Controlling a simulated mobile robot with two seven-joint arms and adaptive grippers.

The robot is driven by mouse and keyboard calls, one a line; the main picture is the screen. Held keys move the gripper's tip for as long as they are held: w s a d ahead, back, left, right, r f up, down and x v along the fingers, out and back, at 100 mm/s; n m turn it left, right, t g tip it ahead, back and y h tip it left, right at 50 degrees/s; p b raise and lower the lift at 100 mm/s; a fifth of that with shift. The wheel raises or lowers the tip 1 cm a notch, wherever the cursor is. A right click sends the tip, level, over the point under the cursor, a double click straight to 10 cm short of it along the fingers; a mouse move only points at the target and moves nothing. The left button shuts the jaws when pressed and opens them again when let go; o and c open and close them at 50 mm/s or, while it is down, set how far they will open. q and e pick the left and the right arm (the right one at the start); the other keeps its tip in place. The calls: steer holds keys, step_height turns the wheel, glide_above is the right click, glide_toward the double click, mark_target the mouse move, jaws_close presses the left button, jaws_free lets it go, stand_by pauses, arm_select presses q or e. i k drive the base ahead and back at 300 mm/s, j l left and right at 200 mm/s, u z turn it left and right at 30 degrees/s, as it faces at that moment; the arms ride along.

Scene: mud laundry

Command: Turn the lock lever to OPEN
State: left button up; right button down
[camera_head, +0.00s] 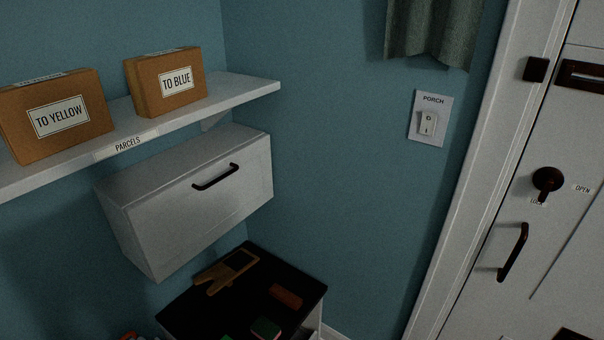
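The lock lever (547,181) is a dark round knob with a short lever on the white door (480,300) at the right. Its lever points down toward the LOCK label (537,202), which it partly covers. The OPEN label (582,188) is to the right of the knob. A dark vertical door handle (514,252) is below the lock lever. Neither of my grippers is in view, and nothing touches the lever.
Below are a closed white cabinet (200,200) and a dark-topped unit (205,310) with small items. A PORCH switch (428,123) is on the blue wall.

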mark_target(549, 182)
steer(key=z, duration=2.2)
